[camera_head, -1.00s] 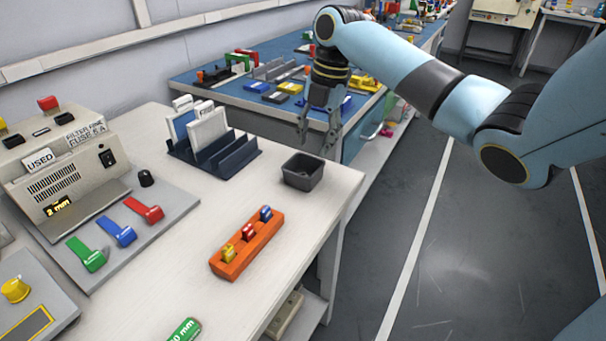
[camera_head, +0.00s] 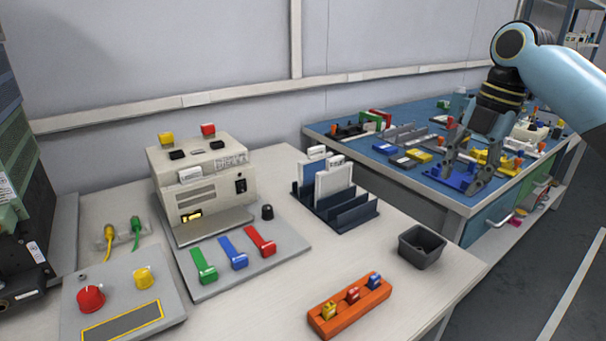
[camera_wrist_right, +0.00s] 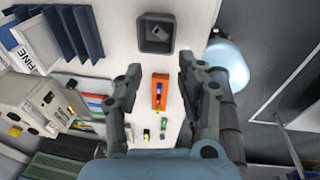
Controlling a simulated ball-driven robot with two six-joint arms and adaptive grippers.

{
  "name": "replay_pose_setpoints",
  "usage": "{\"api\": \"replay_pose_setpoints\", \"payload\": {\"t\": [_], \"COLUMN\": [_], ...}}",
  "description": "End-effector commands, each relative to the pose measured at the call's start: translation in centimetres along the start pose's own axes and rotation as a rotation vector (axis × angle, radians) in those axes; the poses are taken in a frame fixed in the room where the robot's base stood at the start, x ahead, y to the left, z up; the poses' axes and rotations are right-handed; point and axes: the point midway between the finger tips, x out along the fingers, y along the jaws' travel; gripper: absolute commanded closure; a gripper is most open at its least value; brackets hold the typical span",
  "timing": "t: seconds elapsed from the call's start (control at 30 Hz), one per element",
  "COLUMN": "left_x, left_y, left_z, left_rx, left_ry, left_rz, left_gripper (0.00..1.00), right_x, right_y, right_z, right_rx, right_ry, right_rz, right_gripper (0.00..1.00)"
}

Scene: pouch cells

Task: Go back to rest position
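My right gripper (camera_head: 463,180) hangs pointing down in the head view, in front of the blue-topped table (camera_head: 410,188) and up and right of the grey bin (camera_head: 420,258). In the right wrist view its two fingers (camera_wrist_right: 160,72) are spread apart with nothing held between them. Below them, on the white table, lies the orange holder (camera_wrist_right: 160,92) with small coloured pieces. The grey bin also shows in the wrist view (camera_wrist_right: 141,35), with a small piece inside. My left gripper is in neither current view.
On the white table (camera_head: 290,305) stand a beige machine (camera_head: 190,185) with green, blue and red levers, a dark rack (camera_head: 345,217) with upright cards, the orange holder (camera_head: 330,325) and a button panel (camera_head: 115,305). Open floor (camera_head: 500,290) lies right of the tables.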

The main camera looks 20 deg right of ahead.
Motion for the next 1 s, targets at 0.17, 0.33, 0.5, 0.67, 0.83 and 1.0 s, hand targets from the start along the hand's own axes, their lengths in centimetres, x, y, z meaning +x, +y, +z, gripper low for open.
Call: {"api": "replay_pose_setpoints", "payload": {"t": [0.17,0.33,0.5,0.67,0.83,1.0], "left_x": [0.0,0.0,0.0,0.0,0.0,0.0], "left_y": [0.0,0.1,0.1,0.1,0.1,0.1], "left_z": [0.0,-0.1,-0.1,-0.1,-0.1,0.0], "left_rx": [0.000,0.000,-0.001,-0.001,-0.001,-0.001], "left_ry": [0.000,0.001,0.001,0.001,0.001,0.001], "left_rz": [0.000,0.001,0.001,0.001,0.001,0.001], "left_gripper": [1.00,1.00,1.00,1.00,1.00,1.00], "right_x": [1.8,7.8,12.4,13.3,12.7,11.6], "right_y": [-0.6,-3.5,-8.2,-12.0,-14.9,-17.3], "right_z": [-1.3,-6.6,-13.5,-17.9,-20.5,-22.2], "right_rx": [0.061,0.345,0.775,1.141,1.426,1.664], "right_ry": [-0.011,-0.060,-0.100,-0.107,-0.102,-0.094], "right_rz": [-0.008,-0.006,0.062,0.145,0.216,0.279], "right_gripper": [0.61,0.61,0.61,0.61,0.61,0.61]}}
